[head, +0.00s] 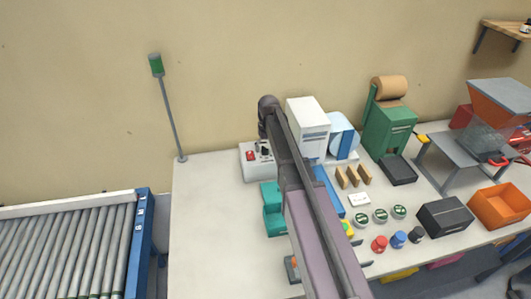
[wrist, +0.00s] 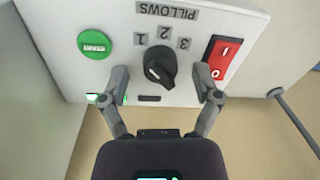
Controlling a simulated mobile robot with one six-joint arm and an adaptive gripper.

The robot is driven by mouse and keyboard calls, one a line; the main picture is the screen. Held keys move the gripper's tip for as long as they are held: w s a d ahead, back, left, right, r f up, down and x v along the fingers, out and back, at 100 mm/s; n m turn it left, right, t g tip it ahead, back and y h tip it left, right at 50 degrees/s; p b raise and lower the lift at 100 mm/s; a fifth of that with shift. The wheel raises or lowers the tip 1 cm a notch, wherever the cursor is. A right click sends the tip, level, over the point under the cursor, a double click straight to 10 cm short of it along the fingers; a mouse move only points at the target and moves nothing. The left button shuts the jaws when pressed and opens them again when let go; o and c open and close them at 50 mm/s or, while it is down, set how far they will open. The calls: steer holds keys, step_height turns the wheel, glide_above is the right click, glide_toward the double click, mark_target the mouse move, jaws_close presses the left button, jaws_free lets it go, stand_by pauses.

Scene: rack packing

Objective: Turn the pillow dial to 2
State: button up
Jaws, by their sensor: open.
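The pillow dial (wrist: 160,66) is a black knob on a white panel (wrist: 240,22), below an upside-down "PILLOWS" label and the numbers 1, 2 and 3. A pale mark sits on the knob's lower left; I cannot tell which number it selects. My gripper (wrist: 164,79) is open in the wrist view, with one grey finger on each side of the dial. Gaps show between both fingers and the knob. In the head view the control box (head: 247,171) stands at the table's left back, and my arm partly covers it.
In the wrist view, a green button (wrist: 95,44) is left of the dial and a red rocker switch (wrist: 222,57) is close to the right finger. A white machine (head: 309,125) and a teal device (head: 273,210) stand near the box. The table's left part is clear.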

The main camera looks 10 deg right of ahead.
steer(key=shift+f, duration=0.4)
jaws_close()
steer(key=shift+m, duration=0.4)
steer(key=m, duration=0.3)
steer(key=shift+s, duration=0.1)
steer(key=shift+a+m+t, duration=0.1)
steer(key=shift+m+t, duration=0.2)
steer(key=shift+m, duration=2.2)
